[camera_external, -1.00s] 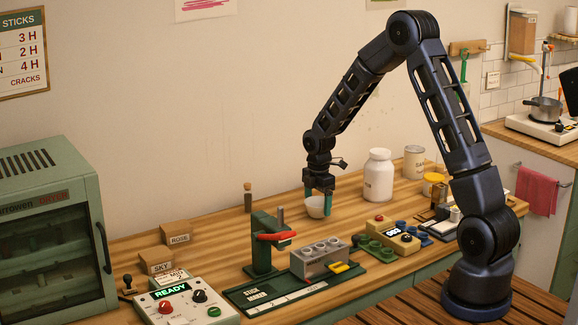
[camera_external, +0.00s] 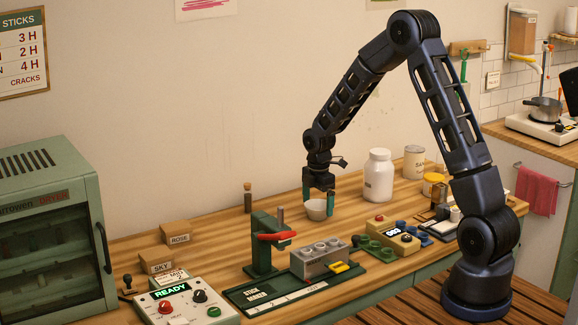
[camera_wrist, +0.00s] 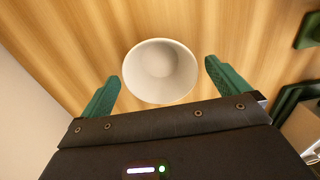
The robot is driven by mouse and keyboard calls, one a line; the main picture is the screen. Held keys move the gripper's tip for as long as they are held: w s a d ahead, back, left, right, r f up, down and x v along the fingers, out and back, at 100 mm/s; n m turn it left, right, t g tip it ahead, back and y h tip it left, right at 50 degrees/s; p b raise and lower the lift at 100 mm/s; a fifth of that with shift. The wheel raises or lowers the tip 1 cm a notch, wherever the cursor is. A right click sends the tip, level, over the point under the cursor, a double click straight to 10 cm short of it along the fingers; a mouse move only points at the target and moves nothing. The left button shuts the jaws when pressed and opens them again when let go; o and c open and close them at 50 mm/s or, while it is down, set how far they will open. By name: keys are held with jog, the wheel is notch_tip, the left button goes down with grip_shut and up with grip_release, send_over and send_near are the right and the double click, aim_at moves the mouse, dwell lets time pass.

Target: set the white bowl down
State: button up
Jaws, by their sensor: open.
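The white bowl (camera_external: 315,210) stands upright on the wooden table, near the wall and behind the green press. In the wrist view the bowl (camera_wrist: 160,72) looks empty, with its rim facing me. My gripper (camera_external: 317,202) is open and low around the bowl, pointing down. Its green fingers (camera_wrist: 166,86) stand on either side of the bowl, with a visible gap on each side. The bowl's underside is hidden, but bare wood surrounds it.
The green stick press (camera_external: 265,245) and a grey mould block (camera_external: 318,262) stand in front. Bare wood (camera_external: 215,225) lies to the left of the bowl.

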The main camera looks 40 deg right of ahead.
jog(key=s+d+r+m+t, duration=0.15)
jog(key=s+r, duration=0.25)
jog(key=r, duration=0.6)
jog(key=s+r+m+g, duration=0.1)
jog(key=s+r+m, duration=0.15)
jog(key=r, duration=0.75)
jog(key=s+d+r+m+t, duration=0.1)
jog(key=s+r+m, duration=0.2)
jog(key=s, duration=0.7)
jog(key=s+d+r+m+t, duration=0.1)
jog(key=s+r+m, duration=0.3)
jog(key=s, duration=0.7)
jog(key=s+d+r+m+t, duration=0.2)
jog(key=s+m, duration=0.5)
jog(key=s, duration=0.4)
jog(key=shift+d+r, duration=0.25)
jog(key=shift+r, duration=0.5)
